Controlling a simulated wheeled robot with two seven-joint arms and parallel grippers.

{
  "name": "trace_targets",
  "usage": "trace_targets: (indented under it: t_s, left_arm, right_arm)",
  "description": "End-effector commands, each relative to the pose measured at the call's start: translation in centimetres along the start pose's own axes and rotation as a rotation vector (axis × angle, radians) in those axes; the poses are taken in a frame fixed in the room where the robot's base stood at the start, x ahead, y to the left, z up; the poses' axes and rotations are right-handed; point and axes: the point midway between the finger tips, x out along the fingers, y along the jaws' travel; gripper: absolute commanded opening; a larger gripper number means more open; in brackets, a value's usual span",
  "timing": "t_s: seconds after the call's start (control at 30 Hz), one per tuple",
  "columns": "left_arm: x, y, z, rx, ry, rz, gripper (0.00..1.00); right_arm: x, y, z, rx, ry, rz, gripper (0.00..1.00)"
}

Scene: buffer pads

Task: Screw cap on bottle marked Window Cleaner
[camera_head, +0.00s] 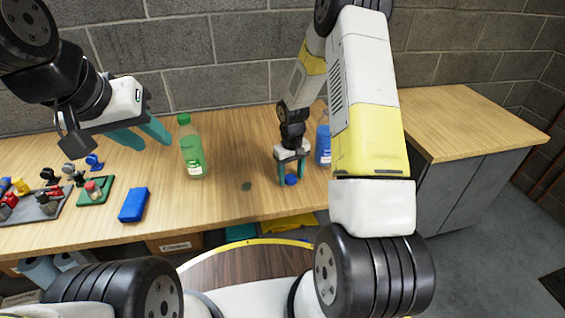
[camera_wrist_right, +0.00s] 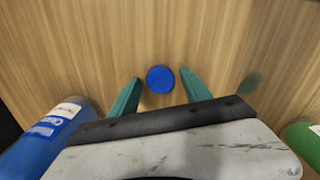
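A blue cap (camera_head: 291,180) lies on the wooden table. My right gripper (camera_head: 291,174) is open above it, its teal fingers on either side of the cap. In the right wrist view the cap (camera_wrist_right: 160,79) shows between the fingertips (camera_wrist_right: 160,82), with a gap on both sides. A blue bottle (camera_head: 323,146) stands behind my right arm, which partly hides it; it also shows in the right wrist view (camera_wrist_right: 48,135). Its label is too small to read. A green bottle (camera_head: 193,150) with a green cap stands left of centre. My left gripper (camera_head: 146,139) is open and empty above the table.
A blue block (camera_head: 134,205) lies on the table (camera_head: 225,195). A green pad (camera_head: 103,192) with a small item and a grey tray (camera_head: 45,211) with coloured parts are at the left. Free tabletop lies between the green bottle and the cap.

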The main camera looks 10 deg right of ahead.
Motion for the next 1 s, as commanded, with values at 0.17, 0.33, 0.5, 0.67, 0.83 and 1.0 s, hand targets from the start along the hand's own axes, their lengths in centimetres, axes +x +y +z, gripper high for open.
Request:
trace_targets:
  t_s: [0.17,0.33,0.5,0.67,0.83,1.0]
  left_arm:
    - [0.0,0.0,0.0,0.0,0.0,0.0,0.36]
    - [0.0,0.0,0.0,0.0,0.0,0.0,0.36]
    - [0.0,0.0,0.0,0.0,0.0,0.0,0.36]
    - [0.0,0.0,0.0,0.0,0.0,0.0,0.36]
    - [0.0,0.0,0.0,0.0,0.0,0.0,0.36]
    - [0.0,0.0,0.0,0.0,0.0,0.0,0.36]
  right_arm:
    - [0.0,0.0,0.0,0.0,0.0,0.0,0.18]
    - [0.0,0.0,0.0,0.0,0.0,0.0,0.0]
    - [0.0,0.0,0.0,0.0,0.0,0.0,0.0]
    - [-0.1,0.0,0.0,0.0,0.0,0.0,0.0]
    - [-1.1,0.0,0.0,0.0,0.001,0.001,0.0]
    - [-3.2,0.0,-0.1,0.0,0.003,0.001,0.0]
